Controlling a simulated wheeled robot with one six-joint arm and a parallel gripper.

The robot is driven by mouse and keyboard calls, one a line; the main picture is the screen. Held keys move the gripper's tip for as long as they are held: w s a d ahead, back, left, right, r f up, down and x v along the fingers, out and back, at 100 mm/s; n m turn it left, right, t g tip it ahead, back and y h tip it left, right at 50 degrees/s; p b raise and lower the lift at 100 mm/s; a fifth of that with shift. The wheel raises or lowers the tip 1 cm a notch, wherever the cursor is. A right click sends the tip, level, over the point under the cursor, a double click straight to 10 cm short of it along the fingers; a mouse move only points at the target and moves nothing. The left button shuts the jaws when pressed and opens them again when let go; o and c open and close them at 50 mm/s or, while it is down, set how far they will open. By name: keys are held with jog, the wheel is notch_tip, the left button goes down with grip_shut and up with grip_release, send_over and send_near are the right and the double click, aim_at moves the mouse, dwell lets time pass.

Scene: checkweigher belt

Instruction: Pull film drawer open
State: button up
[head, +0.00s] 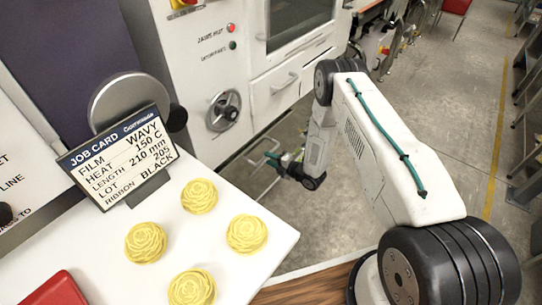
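Two white drawer fronts are in the lower machine cabinet in the head view; the nearer one (265,101) has a pale bar handle (285,83). The other front (318,68) is to its right. Both look flush with the cabinet, and I can read no label saying which is the film drawer. My gripper (271,158) is below and in front of the nearer drawer, apart from its handle as seen here. It is small and dark with teal parts, and nothing shows clearly held in it. Its finger gap is too small to make out.
A thin grey frame (262,188) stands near my gripper, low over the concrete floor. A handwheel (223,110) is on the panel left of the drawers. A white table (240,275) in front holds several yellow roses and a job card (118,155). Open floor lies right.

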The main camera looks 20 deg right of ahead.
jog(key=shift+x, duration=1.85)
jog(key=shift+w+d, duration=0.1)
